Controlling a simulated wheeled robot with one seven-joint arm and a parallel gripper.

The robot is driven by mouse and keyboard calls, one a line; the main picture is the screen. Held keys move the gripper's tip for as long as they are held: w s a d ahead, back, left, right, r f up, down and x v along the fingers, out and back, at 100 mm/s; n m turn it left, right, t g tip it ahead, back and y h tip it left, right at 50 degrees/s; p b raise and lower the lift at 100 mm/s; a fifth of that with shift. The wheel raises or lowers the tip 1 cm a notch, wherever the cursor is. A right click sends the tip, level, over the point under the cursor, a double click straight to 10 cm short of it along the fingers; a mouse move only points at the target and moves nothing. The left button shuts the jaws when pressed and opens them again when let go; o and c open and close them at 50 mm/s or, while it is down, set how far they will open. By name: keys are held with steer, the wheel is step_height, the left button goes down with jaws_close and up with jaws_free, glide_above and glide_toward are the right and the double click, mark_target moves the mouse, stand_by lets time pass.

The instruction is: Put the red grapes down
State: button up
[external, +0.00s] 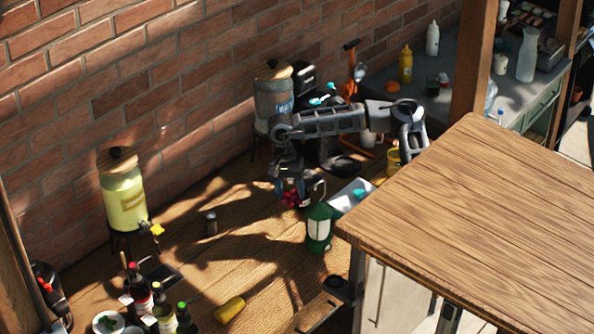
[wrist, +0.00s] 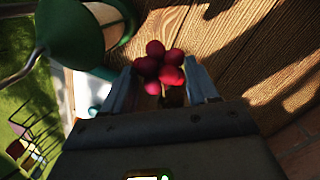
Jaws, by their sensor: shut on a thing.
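The red grapes (wrist: 160,66) are a small bunch of round, dark red fruit. My gripper (wrist: 163,85) is shut on them, with one finger on each side in the wrist view. In the external view my gripper (external: 291,195) points down over the wooden table (external: 265,262), and the grapes (external: 290,197) show as a red patch at its tip. I cannot tell whether the grapes touch the tabletop.
A pepper shaker (external: 211,223), bottles (external: 163,312) and a yellow item (external: 229,309) stand left. Bare wood lies between.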

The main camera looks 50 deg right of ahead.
steer(key=shift+s+d+n, duration=0.25)
steer(key=shift+d+n, duration=0.7)
steer(key=shift+n, duration=0.05)
steer(key=w+a+f, duration=0.1)
steer(key=a+f, duration=0.1)
steer(key=a, duration=0.1)
steer(key=w+a+f+p, duration=0.1)
steer(key=w+a+f, duration=0.1)
steer(key=a, duration=0.1)
steer(key=w+a+f, duration=0.2)
steer(key=a+f, duration=0.1)
steer(key=shift+w+a, duration=0.25)
steer(key=shift+a, duration=0.15)
steer(key=shift+f+p, duration=0.4)
steer(key=shift+f, duration=1.55)
steer(key=shift+f, duration=0.2)
steer(key=o, duration=1.1)
steer(key=shift+c, duration=0.2)
steer(key=shift+r, duration=0.1)
step_height(320, 180, up, 12)
steer(key=w+b, duration=0.1)
steer(key=w, duration=0.1)
steer(key=shift+a, duration=0.15)
